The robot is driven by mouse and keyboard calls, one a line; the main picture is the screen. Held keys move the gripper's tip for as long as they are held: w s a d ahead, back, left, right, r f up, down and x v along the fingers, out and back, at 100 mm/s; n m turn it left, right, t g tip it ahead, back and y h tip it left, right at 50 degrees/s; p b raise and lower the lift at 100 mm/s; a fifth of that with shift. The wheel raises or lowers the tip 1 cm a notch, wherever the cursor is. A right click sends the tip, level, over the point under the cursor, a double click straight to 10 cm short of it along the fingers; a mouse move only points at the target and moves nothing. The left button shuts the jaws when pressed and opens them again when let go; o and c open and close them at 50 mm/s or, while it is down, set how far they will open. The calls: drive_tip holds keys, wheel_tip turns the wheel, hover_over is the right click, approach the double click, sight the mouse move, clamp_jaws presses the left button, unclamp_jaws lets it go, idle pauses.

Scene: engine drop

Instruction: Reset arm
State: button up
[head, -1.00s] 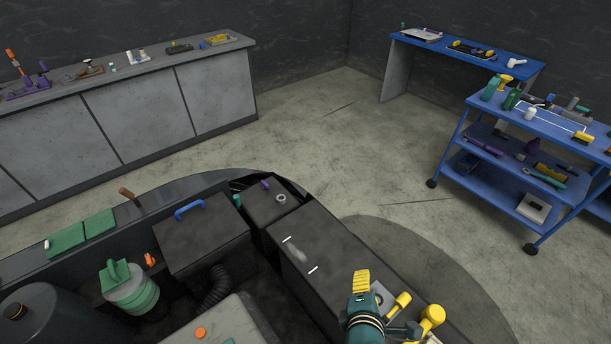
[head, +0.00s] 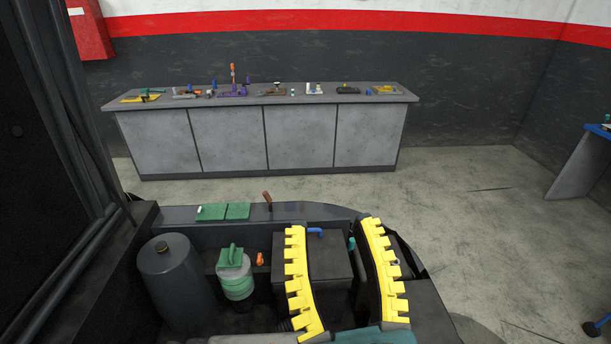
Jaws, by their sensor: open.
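My gripper (head: 334,228) shows at the bottom centre of the head view, close to the camera. Its two long, yellow, toothed fingers point up in the picture and stand wide apart. It is open, and nothing shows held between the fingers. Through the gap I see a dark box with a blue handle (head: 314,232), in the engine bay behind. A teal part of my arm shows at the bottom edge; the rest of the arm is out of view.
The engine bay holds a dark cylinder (head: 176,285), a green-capped container (head: 236,275) and a small orange piece (head: 260,259). A grey workbench (head: 265,135) with tools stands at the back wall. Open floor (head: 470,215) lies to the right.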

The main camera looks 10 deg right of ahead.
wheel_tip(320, 180, up, 23)
drive_tip(key=p, duration=2.1)
drive_tip(key=shift+f, duration=0.15)
